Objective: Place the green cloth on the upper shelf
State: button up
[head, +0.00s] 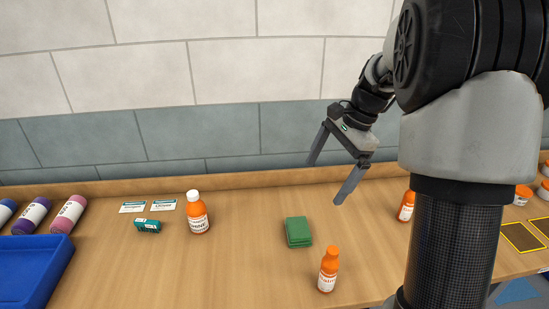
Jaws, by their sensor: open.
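The green cloth (298,231) lies as a small folded block on the wooden counter, near the middle of the head view. My gripper (328,182) is open and empty. It hangs above the counter, up and to the right of the cloth in the picture, and is apart from it. The upper shelf is not in view.
On the counter (180,270), an orange bottle (328,270) stands close in front of the cloth and a white-capped one (196,213) to its left. Another orange bottle (405,206) stands right, by my arm. A blue tray (33,265), rolled bottles, cards and a teal box (147,226) are left.

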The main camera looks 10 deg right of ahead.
jog(key=w+d+f+m, duration=0.3)
jog(key=w+f, duration=0.1)
jog(key=f, duration=0.1)
send_near(299, 227)
jog(key=f, duration=0.1)
jog(key=w+f+p, duration=0.1)
jog(key=f, duration=0.1)
jog(key=shift+w+a+g+y, duration=0.1)
jog(key=shift+w+g+y, duration=0.05)
jog(key=shift+g+y, duration=0.25)
jog(key=x, duration=0.4)
jog(key=shift+s+a+f, duration=0.2)
jog(key=shift+s+a, duration=0.1)
jog(key=shift+a+f, duration=0.2)
jog(key=shift+f, duration=0.25)
jog(key=c, duration=1.2)
